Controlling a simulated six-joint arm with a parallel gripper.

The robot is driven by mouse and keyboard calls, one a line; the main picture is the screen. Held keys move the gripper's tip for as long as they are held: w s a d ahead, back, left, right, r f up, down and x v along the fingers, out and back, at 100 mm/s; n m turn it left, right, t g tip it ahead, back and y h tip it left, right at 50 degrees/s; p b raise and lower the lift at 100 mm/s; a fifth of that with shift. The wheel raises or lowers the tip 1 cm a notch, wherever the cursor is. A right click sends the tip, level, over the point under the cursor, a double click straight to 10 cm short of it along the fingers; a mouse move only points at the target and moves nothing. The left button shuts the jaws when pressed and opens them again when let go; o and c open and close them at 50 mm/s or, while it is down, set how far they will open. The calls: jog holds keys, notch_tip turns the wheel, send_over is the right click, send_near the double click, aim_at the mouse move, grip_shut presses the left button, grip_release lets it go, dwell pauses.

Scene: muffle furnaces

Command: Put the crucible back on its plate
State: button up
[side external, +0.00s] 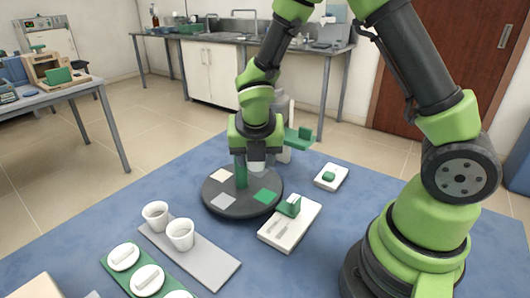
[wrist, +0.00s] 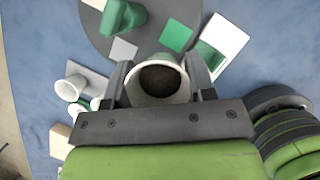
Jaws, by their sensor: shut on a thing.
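My gripper (side external: 256,160) is shut on a white crucible (wrist: 140,96), one finger on each side of it in the wrist view. The crucible looks upright and has dark brown contents. In the side view only a little of the crucible (side external: 257,168) shows below the jaws, at the back right of a round dark disc (side external: 212,205). I cannot tell whether it touches the disc. The disc carries flat coloured squares, including a green one (side external: 265,196), a grey one (side external: 223,201) and a cream one (side external: 221,175). I cannot tell which plate belongs to the crucible.
A green post (side external: 241,172) rises from the disc beside my gripper. Two white cups (side external: 180,235) stand on a grey plate (side external: 215,266). A green tray with white lids (side external: 148,280) is front left. A white device (side external: 290,228) and a small white-and-green box (side external: 331,177) lie right.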

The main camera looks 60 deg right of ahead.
jog(key=a+f, duration=0.3)
jog(key=a, duration=0.7)
send_over(214, 260)
jog(key=shift+s+a+f, duration=0.2)
jog(key=shift+f, duration=0.3)
jog(key=shift+s+a+f, duration=0.15)
jog(key=shift+a+f, duration=0.05)
jog(key=shift+f, duration=0.25)
jog(key=shift+a+f, duration=0.15)
jog(key=shift+f, duration=2.7)
jog(key=shift+f, duration=0.25)
jog(key=shift+f, duration=0.25)
jog(key=o, duration=1.4)
jog(key=shift+o, duration=0.2)
notch_tip(214, 260, up, 8)
